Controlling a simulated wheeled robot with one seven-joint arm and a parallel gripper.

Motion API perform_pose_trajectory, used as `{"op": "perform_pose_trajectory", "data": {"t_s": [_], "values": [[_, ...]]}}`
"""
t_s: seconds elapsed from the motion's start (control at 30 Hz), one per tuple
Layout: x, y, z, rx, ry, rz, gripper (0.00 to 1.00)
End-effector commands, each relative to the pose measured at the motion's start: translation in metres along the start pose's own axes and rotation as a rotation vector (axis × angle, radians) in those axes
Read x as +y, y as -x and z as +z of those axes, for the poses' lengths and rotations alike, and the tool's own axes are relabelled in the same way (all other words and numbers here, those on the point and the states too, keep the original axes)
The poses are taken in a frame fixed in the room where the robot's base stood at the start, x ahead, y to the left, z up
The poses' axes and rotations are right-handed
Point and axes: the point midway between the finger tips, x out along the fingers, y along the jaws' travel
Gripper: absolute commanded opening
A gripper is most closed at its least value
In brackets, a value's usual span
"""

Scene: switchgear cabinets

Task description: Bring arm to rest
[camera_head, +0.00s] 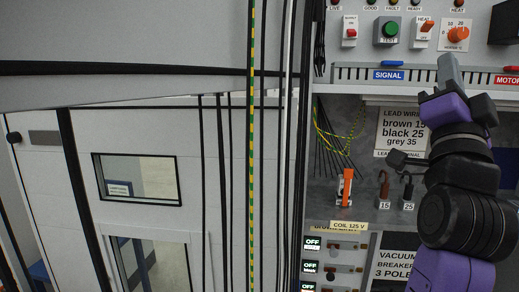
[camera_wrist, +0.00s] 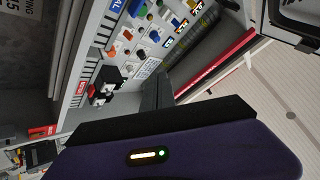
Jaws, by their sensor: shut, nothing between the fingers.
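My purple and black arm rises along the right side of the head view. My gripper (camera_head: 448,68) is at its top, pointing up in front of the switchgear cabinet, just below the control panel (camera_head: 432,35). Its grey fingers are shut and hold nothing. In the wrist view the dark fingers (camera_wrist: 158,88) stick out above the purple gripper housing, with the tilted panel behind them. Whether the fingers touch the panel's lower edge cannot be told.
The panel carries a green test button (camera_head: 387,30) and an orange knob (camera_head: 458,35). Below are a lead sign (camera_head: 402,128), an orange-handled tool (camera_head: 345,187) and hooked leads (camera_head: 384,184). A windowed white door (camera_head: 138,178) stands left. Red and black tubes (camera_wrist: 215,63) show in the wrist view.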

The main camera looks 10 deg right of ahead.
Motion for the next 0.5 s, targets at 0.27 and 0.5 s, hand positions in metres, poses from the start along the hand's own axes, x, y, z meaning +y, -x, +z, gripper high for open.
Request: {"op": "perform_pose_trajectory", "data": {"t_s": [0.27,0.5], "values": [[0.023,0.104,0.066,-0.114,0.269,-0.117,0.0],[0.045,0.201,0.104,-0.223,0.433,-0.206,0.0]]}}
